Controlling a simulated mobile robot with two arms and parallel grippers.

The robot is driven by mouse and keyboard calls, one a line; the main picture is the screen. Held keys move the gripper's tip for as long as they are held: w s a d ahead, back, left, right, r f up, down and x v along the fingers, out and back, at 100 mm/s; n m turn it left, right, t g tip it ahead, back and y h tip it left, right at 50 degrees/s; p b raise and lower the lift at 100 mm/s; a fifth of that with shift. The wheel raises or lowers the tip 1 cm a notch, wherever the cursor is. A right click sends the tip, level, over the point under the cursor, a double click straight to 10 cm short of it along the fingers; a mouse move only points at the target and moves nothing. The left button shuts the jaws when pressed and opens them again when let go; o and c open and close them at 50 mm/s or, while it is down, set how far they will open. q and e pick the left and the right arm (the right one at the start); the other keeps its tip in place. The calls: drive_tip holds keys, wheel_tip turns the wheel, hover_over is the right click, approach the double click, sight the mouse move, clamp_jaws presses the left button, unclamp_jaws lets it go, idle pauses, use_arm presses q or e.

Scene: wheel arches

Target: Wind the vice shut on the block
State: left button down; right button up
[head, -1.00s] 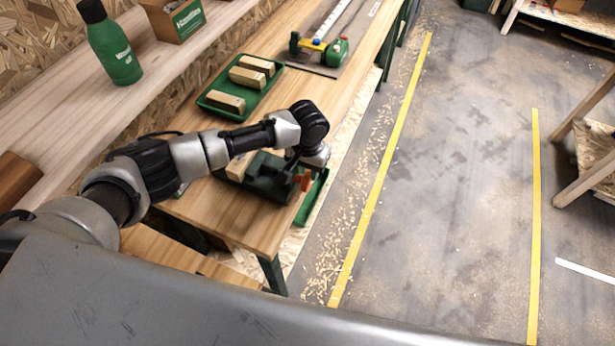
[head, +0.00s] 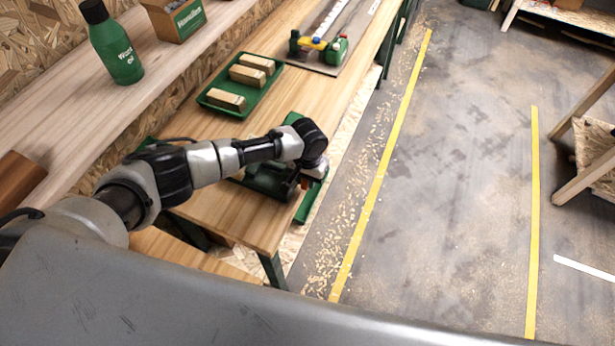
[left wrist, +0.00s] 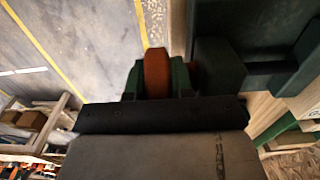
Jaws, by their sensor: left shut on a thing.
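The dark green vice (head: 268,182) is on the near end of the bench, partly covered by my left arm. In the left wrist view, its dark body (left wrist: 250,40) fills the upper right. My left gripper (left wrist: 157,80) is shut on the vice's orange handle (left wrist: 156,70), which stands between its two fingers. In the head view, my wrist hides most of the fingers and the handle. The block in the vice cannot be made out now, as my arm covers that place. My right gripper is in neither view.
A green tray (head: 213,103) with several wooden blocks lies on the bench (head: 185,122) behind my arm. A green and yellow tool (head: 318,46) is farther back. A green bottle (head: 113,42) and a box (head: 176,18) stand on the shelf. The floor to the right is largely clear.

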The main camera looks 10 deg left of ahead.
use_arm(q)
drive_tip(key=g+b, duration=0.2)
drive_tip(key=g, duration=0.1)
drive_tip(key=shift+w+f+y+b, duration=0.15)
drive_tip(key=shift+f+y+b, duration=0.1)
drive_tip(key=shift+y+b, duration=0.05)
drive_tip(key=shift+g+b, duration=0.3)
drive_tip(key=shift+b, duration=0.05)
drive_tip(key=shift+r+g, duration=0.25)
drive_tip(key=shift+g, duration=0.05)
drive_tip(key=c, duration=1.3)
unclamp_jaws()
drive_tip(key=shift+o, duration=0.2)
drive_tip(key=b+v, duration=0.3)
drive_tip(key=v, duration=0.7)
drive_tip(key=shift+r, duration=0.4)
